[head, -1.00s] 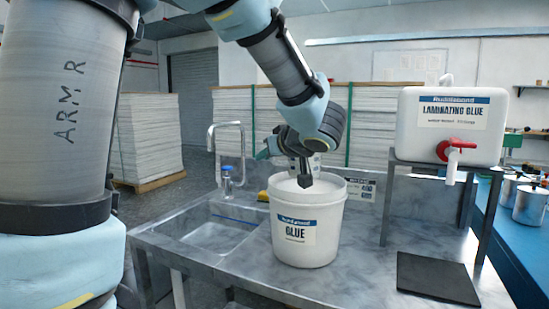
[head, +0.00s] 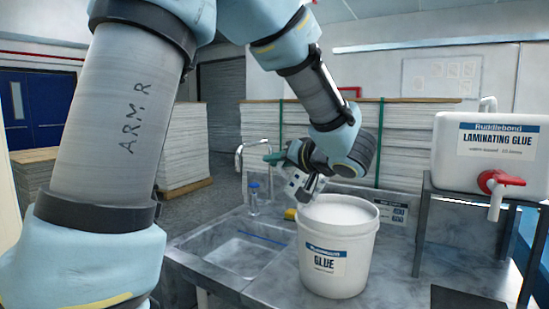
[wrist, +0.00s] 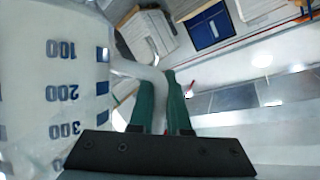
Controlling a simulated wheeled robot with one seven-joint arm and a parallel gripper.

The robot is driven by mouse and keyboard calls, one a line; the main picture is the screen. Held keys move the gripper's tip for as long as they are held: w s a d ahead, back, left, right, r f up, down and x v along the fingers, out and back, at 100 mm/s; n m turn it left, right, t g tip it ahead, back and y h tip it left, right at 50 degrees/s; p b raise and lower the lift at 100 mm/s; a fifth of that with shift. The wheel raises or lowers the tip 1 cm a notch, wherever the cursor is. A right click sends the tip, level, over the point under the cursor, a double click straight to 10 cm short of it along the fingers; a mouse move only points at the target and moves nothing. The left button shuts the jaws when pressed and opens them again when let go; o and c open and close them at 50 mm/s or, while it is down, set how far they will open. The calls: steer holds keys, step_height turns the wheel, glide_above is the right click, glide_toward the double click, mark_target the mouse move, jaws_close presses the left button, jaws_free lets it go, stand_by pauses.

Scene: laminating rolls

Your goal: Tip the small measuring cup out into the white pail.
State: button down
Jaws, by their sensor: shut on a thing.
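My gripper (head: 276,157) is above the far left side of the white pail. In the wrist view its green fingers (wrist: 164,95) are shut on the handle of the small measuring cup (wrist: 75,85), which has blue 100, 200 and 300 marks. In the head view the cup (head: 296,184) is tilted, near the pail's far left rim and partly hidden by my wrist. I cannot tell what is in the cup, and no stream shows. The white pail (head: 318,240), labelled GLUE, stands upright and open on the bench, with white content visible inside.
A sink (head: 240,255) with a tap (head: 240,160) lies left of the pail. A laminating glue tank (head: 488,150) with a red valve stands on a frame at right. A yellow object (head: 290,214) sits behind the pail. Board stacks (head: 420,145) stand behind the bench.

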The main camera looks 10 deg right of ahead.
steer(key=shift+d+r+m+p, duration=0.2)
steer(key=shift+r+m+p, duration=0.3)
steer(key=shift+p, duration=0.85)
steer(key=shift+y, duration=0.4)
steer(key=shift+d+f+m+t+p, duration=0.15)
steer(key=shift+m+t+p, duration=0.2)
steer(key=shift+p, duration=0.35)
steer(key=shift+s+d+f+m+y+p, duration=0.1)
steer(key=shift+d+f+m+y+p, duration=0.2)
steer(key=shift+m+p, duration=0.4)
steer(key=shift+s+d+f+p, duration=0.1)
steer(key=shift+f+p, duration=0.2)
steer(key=shift+p, duration=0.15)
steer(key=shift+d+r+m+t+p, duration=0.35)
steer(key=shift+d+r+m+p, duration=0.35)
steer(key=shift+p, duration=1.1)
steer(key=shift+w+a+r+p, duration=0.15)
steer(key=shift+w+p, duration=0.05)
steer(key=shift+p, duration=0.25)
steer(key=shift+r+p, duration=0.2)
steer(key=shift+p, duration=0.1)
steer(key=shift+d+r+m+p, duration=0.35)
steer(key=shift+d+p, duration=0.1)
steer(key=shift+p, duration=0.35)
